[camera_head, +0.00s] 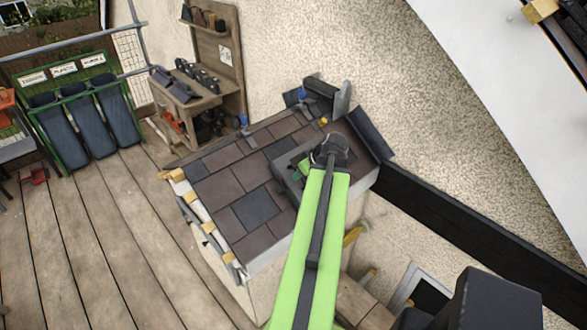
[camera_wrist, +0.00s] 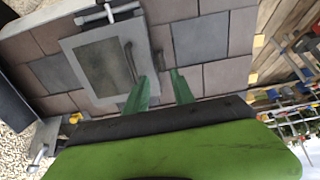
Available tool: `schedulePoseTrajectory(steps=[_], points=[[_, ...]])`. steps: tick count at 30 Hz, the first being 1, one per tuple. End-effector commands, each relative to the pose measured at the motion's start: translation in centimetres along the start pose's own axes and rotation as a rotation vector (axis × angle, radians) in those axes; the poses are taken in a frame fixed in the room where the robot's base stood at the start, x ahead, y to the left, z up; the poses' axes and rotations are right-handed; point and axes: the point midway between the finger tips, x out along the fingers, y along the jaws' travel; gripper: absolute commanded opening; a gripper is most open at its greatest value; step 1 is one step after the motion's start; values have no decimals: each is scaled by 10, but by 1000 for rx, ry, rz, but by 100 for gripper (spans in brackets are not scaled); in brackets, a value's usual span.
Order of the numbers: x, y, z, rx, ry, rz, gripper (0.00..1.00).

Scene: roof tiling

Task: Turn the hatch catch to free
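The roof hatch (camera_wrist: 103,66) has a grey frame and a dark pane and lies among the tiles. A dark curved piece (camera_wrist: 129,62) runs along the frame's side near my fingers; it may be the catch, and its turn position is unclear. My gripper (camera_wrist: 160,76) is open, with two green fingers spread and nothing seen between them. One finger overlaps the frame's edge in the wrist view, beside the curved piece; I cannot tell whether it touches. In the head view the hatch (camera_head: 283,167) is partly hidden by my arm, and the catch cannot be made out.
Brown and grey tiles (camera_head: 222,186) cover the small sloping roof. A hammer (camera_head: 247,133) lies near its upper edge. A metal-headed tool (camera_wrist: 108,14) lies by the hatch. A wooden bench (camera_head: 205,100) and labelled bins (camera_head: 90,125) stand left. The deck floor (camera_head: 100,235) is mostly clear.

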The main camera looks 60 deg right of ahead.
Motion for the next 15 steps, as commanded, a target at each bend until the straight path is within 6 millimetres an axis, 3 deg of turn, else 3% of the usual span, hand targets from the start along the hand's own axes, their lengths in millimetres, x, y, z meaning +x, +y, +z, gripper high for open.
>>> schedulePoseTrajectory(steps=[1,6,15], points=[[-21,-1,-5,2,0,1,30],[-46,-1,-3,1,1,0,30],[-52,0,0,1,1,0,30]])
